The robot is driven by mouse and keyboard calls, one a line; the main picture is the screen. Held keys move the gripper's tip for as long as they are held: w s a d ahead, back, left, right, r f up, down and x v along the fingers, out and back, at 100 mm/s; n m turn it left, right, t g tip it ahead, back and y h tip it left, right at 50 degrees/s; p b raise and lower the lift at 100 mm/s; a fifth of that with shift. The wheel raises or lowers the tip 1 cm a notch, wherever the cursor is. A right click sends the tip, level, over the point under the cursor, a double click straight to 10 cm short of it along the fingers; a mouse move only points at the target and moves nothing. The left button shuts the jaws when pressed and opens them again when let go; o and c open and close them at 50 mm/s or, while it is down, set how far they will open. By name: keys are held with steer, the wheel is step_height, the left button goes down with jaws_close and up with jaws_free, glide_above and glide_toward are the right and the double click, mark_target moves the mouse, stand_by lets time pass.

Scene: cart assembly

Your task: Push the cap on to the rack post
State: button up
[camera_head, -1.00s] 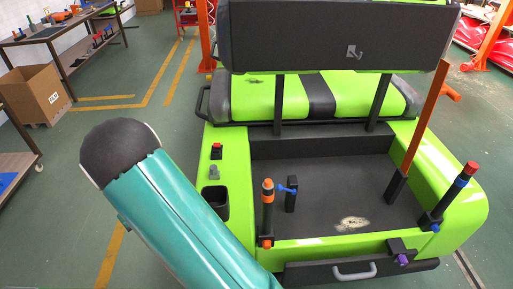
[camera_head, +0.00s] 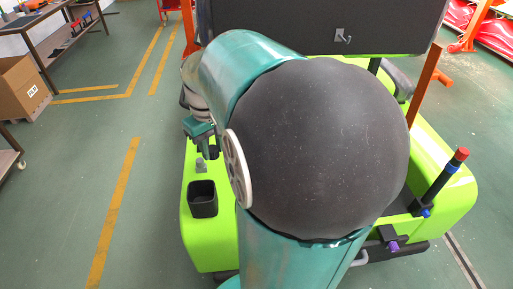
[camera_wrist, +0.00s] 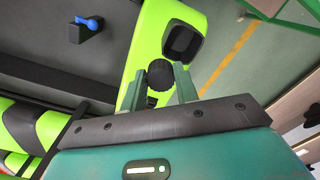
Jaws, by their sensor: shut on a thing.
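My gripper (camera_wrist: 158,76) is shut on a round black ribbed piece, which looks like the cap (camera_wrist: 160,88), in the wrist view. In the head view my gripper (camera_head: 207,147) is over the green left side of the cart, just behind a small grey peg (camera_head: 201,166). A dark piece shows at its fingertips; I cannot tell whether it touches the cart. The orange-topped post on the left rear is hidden behind my arm.
A square black cup (camera_head: 203,199) is set in the cart's left side, near my gripper; it also shows in the wrist view (camera_wrist: 184,40). A blue-handled piece (camera_wrist: 90,23) stands on the dark cart bed. An orange bar (camera_head: 425,83) rises on the right.

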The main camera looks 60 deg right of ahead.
steer(key=shift+m, duration=0.6)
steer(key=s+r, duration=0.1)
steer(key=s, duration=0.3)
steer(key=s+d+r, duration=0.1)
steer(key=s, duration=0.3)
steer(key=s+d+r, duration=0.1)
steer(key=s, duration=0.3)
steer(key=shift+d+r, duration=0.2)
steer(key=shift+r, duration=0.1)
steer(key=shift+s, duration=0.1)
steer(key=shift+f, duration=2.3)
steer(key=shift+f, duration=0.2)
steer(key=shift+f, duration=0.65)
steer(key=shift+f, duration=0.45)
steer(key=o, duration=1.2)
steer(key=shift+c, duration=0.2)
